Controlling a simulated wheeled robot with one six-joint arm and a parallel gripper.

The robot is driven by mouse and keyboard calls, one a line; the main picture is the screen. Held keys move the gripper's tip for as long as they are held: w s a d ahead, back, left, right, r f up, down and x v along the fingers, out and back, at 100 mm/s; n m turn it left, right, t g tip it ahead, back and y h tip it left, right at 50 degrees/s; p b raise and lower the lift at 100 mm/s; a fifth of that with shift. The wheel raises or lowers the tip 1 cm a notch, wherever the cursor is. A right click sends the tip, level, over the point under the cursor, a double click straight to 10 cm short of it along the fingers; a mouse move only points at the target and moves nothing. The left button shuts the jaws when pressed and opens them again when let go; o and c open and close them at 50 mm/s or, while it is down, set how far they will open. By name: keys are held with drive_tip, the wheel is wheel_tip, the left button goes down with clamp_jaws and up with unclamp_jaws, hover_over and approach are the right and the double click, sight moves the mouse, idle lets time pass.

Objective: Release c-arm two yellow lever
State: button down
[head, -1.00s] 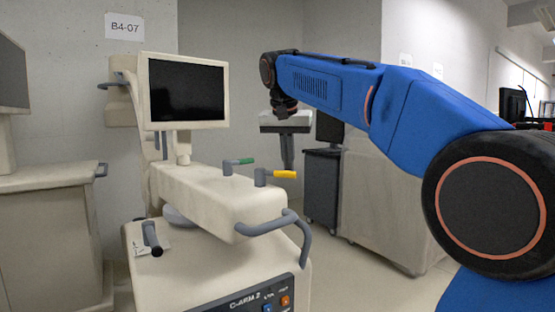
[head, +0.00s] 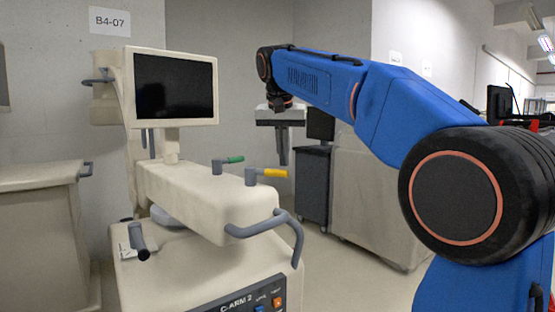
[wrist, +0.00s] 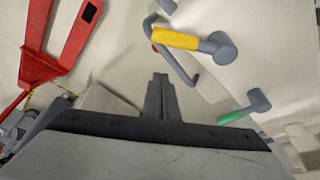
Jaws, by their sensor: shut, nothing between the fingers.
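The yellow lever (head: 270,173) stands on a grey pivot on top of the cream C-ARM 2 cart (head: 190,195), its handle pointing right. In the wrist view the yellow lever (wrist: 176,39) is above and slightly right of my fingertips. A green lever (head: 232,160) sits just behind it on the cart; it also shows in the wrist view (wrist: 236,116) at lower right. My gripper (head: 282,158) hangs pointing down beyond and to the right of the yellow lever. In the wrist view my gripper (wrist: 160,80) is shut and empty, apart from both levers.
A grey rail handle (head: 275,225) curves around the cart's front end. A monitor (head: 172,88) stands at the cart's back. A dark cabinet (head: 312,185) and a pale covered cart (head: 375,215) stand to the right. A red frame (wrist: 62,45) lies at left in the wrist view.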

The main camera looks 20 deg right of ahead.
drive_tip(key=v, duration=1)
drive_tip(key=shift+a, duration=0.2)
drive_tip(key=shift+s+f, duration=0.1)
drive_tip(key=s+d+f+n, duration=0.1)
drive_tip(key=s+f+n, duration=0.1)
drive_tip(key=s+f, duration=0.8)
drive_tip(key=s+d+f+n+t+y, duration=0.1)
drive_tip(key=s+d+f+n, duration=0.1)
drive_tip(key=s+f, duration=0.9)
drive_tip(key=s+d+f+n+y, duration=0.1)
drive_tip(key=s+f, duration=1)
drive_tip(key=f, duration=1.3)
drive_tip(key=shift+d+f+n, duration=0.35)
drive_tip(key=shift+d+n, duration=0.05)
drive_tip(key=shift+d, duration=0.05)
